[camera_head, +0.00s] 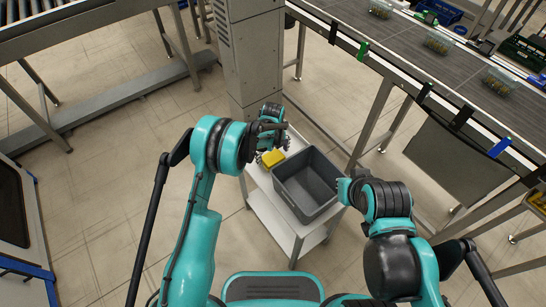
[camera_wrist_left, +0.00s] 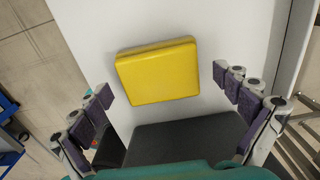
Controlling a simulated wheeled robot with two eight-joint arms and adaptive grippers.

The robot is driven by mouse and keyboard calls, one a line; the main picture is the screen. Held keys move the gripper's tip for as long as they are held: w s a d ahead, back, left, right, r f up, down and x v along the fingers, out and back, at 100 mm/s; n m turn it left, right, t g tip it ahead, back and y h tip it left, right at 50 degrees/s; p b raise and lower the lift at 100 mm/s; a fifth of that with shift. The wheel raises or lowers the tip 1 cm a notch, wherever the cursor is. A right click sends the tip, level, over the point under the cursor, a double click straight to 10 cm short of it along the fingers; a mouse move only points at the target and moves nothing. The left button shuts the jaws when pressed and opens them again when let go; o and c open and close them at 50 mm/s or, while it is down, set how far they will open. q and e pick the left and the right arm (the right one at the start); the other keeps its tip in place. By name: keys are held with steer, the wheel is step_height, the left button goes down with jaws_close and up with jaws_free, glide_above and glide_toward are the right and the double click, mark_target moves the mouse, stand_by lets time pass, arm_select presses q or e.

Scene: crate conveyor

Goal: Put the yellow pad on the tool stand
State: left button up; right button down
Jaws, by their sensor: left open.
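The yellow pad (camera_head: 272,158) lies on the white top of a small stand (camera_head: 266,184), left of a grey bin (camera_head: 309,187). I take this white stand to be the tool stand. In the left wrist view, the pad (camera_wrist_left: 158,72) lies flat on the white surface near its middle. My left gripper (camera_head: 270,142) is over the pad; its fingers (camera_wrist_left: 162,88) are spread apart, with no finger touching the pad that I can see. My right gripper (camera_head: 344,188) is at the bin's right side, partly hidden by its own arm, so its jaws cannot be made out.
A grey column (camera_head: 250,55) stands right behind the stand. A conveyor (camera_head: 430,70) with several small clear crates runs along the upper right. Another roller conveyor (camera_head: 70,25) is at the upper left. The tiled floor (camera_head: 110,160) on the left is clear.

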arm_select(q)
step_height(320, 180, up, 10)
steer(key=p, duration=0.3)
step_height(320, 180, up, 10)
steer(key=r+n+t, duration=0.1)
steer(key=n, duration=0.4)
glide_above(273, 157)
steer(key=s+a, duration=0.3)
steer(key=a, duration=0.1)
steer(key=s+a+r+n+t, duration=0.2)
steer(key=s+a+r+n, duration=0.45)
steer(key=r, duration=0.25)
steer(key=s+a+r+n+t, duration=0.1)
steer(key=s+a+n+t, duration=0.1)
steer(key=s+n, duration=0.6)
steer(key=s+a+r+n+t, duration=0.1)
steer(key=s+a+n+t, duration=0.1)
steer(key=s+a+n, duration=0.3)
steer(key=s+n, duration=0.4)
steer(key=s, duration=0.1)
steer(key=shift+s+a+r, duration=0.2)
steer(key=shift+s, duration=0.2)
